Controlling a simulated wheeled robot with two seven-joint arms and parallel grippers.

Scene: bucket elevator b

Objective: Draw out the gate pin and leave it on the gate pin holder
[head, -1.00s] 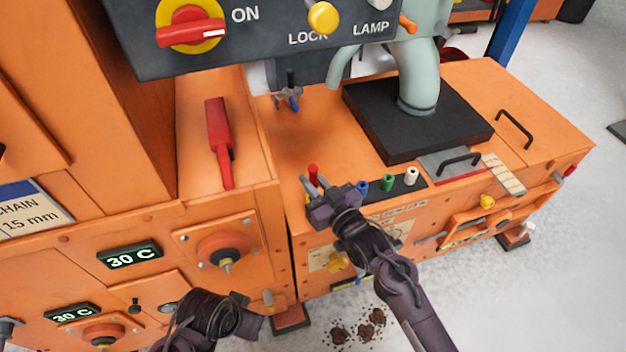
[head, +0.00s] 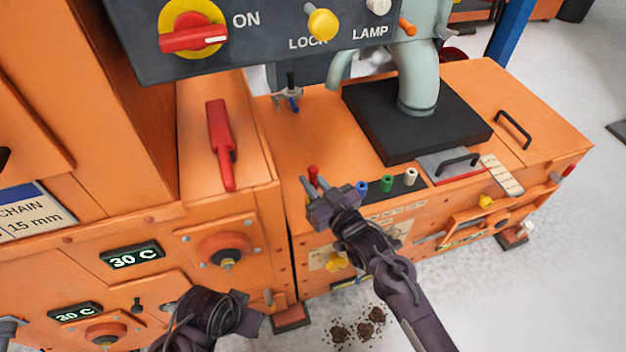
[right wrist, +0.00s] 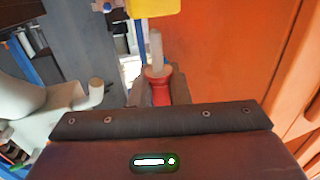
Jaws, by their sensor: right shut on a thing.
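A red-handled pin (head: 313,175) is between the fingers of my right gripper (head: 316,185), at the near left end of the orange machine top. In the right wrist view, its red collar (right wrist: 158,90) and grey shaft (right wrist: 156,52) stand out between the shut fingers (right wrist: 154,92). Whether the shaft still sits in a hole cannot be told. No label marks it as the gate pin, and I cannot tell which part is the holder. My left gripper (head: 250,322) is at the bottom, partly hidden by its arm, and its fingers cannot be made out.
A black strip with blue (head: 361,184), green (head: 386,183) and white (head: 411,177) pegs lies right of the right gripper. The switch panel (head: 270,35) overhangs above.

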